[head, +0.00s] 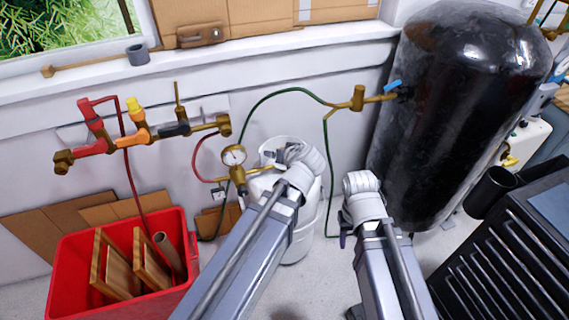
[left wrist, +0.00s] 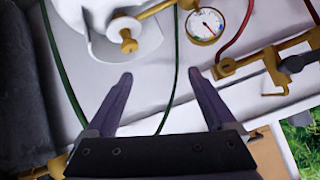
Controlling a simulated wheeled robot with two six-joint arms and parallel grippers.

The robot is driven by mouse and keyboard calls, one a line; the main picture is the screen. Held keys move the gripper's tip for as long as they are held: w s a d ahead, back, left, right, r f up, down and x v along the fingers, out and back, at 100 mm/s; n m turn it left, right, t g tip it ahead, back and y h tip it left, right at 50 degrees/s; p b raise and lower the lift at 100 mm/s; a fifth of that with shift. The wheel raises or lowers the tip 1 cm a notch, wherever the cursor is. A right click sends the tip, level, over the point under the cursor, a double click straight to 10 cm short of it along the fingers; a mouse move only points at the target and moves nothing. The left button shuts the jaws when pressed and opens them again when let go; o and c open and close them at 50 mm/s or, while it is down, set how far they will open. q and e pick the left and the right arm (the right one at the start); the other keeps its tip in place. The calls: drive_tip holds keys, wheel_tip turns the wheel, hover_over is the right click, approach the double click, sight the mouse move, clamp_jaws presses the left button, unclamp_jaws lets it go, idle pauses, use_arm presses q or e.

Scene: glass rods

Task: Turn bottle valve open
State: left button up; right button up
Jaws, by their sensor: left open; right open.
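The white bottle (head: 304,238) stands on the floor against the wall, partly hidden behind my left arm in the head view. Its brass valve (left wrist: 128,38) and white top (left wrist: 105,22) show in the left wrist view. A round pressure gauge (head: 234,155) on brass fittings is beside it, also in the left wrist view (left wrist: 205,26). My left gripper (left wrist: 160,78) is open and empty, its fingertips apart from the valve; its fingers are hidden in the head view. My right gripper (head: 344,238) shows only as a dark finger piece beside my right arm; it is open.
A large black tank (head: 455,110) with a blue-handled valve (head: 393,86) stands right. A red crate (head: 75,260) with wooden pieces is at left. A brass manifold (head: 150,135) is on the wall. Green hoses (head: 270,93) run near the bottle. A black ribbed unit (head: 510,250) is at right.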

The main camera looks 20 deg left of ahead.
use_arm(q)
drive_tip(key=w+f+t+b, duration=0.3)
drive_tip(key=w+f+b, duration=0.1)
drive_tip(key=b, duration=0.4)
drive_tip(key=w+a+f+t+h+b, duration=0.1)
drive_tip(key=w+f+t+b, duration=0.2)
drive_tip(key=f+b, duration=0.3)
drive_tip(key=w+a+f+t+b, duration=0.1)
drive_tip(key=w+f+t+b, duration=0.2)
drive_tip(key=b, duration=0.9)
drive_tip(key=shift+w+f, duration=0.45)
drive_tip(key=shift+f, duration=0.15)
drive_tip(key=shift+w+f, duration=0.4)
drive_tip(key=shift+f, duration=0.2)
drive_tip(key=shift+w+r, duration=0.1)
drive_tip(key=shift+w, duration=0.05)
drive_tip(key=x, duration=0.7)
drive_tip(key=shift+w, duration=0.3)
drive_tip(key=c, duration=1.4)
